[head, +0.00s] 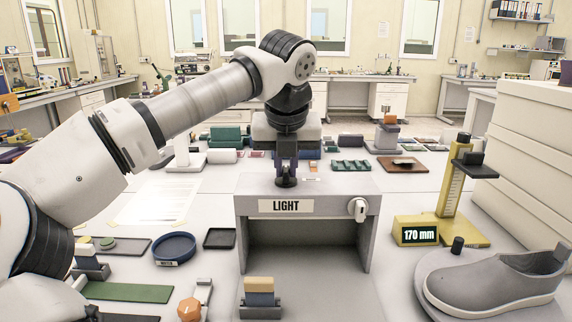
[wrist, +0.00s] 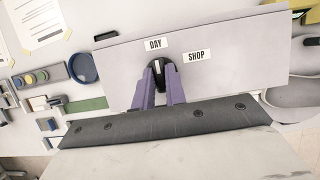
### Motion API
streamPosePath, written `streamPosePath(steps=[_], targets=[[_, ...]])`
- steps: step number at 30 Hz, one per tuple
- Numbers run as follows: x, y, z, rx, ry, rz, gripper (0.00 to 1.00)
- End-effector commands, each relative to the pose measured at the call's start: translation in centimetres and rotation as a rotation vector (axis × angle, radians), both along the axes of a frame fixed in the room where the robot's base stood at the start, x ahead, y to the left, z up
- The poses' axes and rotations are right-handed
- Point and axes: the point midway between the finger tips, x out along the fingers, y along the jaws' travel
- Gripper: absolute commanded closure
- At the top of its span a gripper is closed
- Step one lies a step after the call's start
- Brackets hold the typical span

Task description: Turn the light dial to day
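The grey light box (head: 250,187) stands on the table with a LIGHT label (head: 286,206) on its front. My gripper (head: 286,178) points down at the top of the box. In the wrist view, the dark round light dial (wrist: 158,74) is on that top, between the purple fingers of my gripper (wrist: 159,72). The fingers straddle the dial; whether they press on it is unclear. The DAY label (wrist: 155,44) is just above the dial and the SHOP label (wrist: 196,56) is to its upper right. The fingers partly hide the dial, so its exact setting is unclear.
A white knob (head: 357,209) sits on the box's front right. A yellow gauge (head: 447,205) reading 170 mm and a grey shoe (head: 495,278) are at the right. A blue round tray (head: 174,247) is at the left. A small stand (head: 260,300) is in front.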

Motion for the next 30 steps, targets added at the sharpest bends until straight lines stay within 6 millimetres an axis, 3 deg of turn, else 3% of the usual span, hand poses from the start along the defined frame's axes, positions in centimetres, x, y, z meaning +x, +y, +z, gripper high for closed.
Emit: streamPosePath(steps=[1, 5, 17, 30], targets=[[0.0, 0.0, 0.1, 0.0, -0.002, 0.002, 0.82], [0.0, 0.0, 0.0, 0.0, -0.001, 0.001, 0.65], [-0.3, 0.0, 0.8, 0.0, -0.002, 0.0, 0.65], [-3.8, -0.1, 9.5, -0.002, -0.003, -0.002, 0.65]])
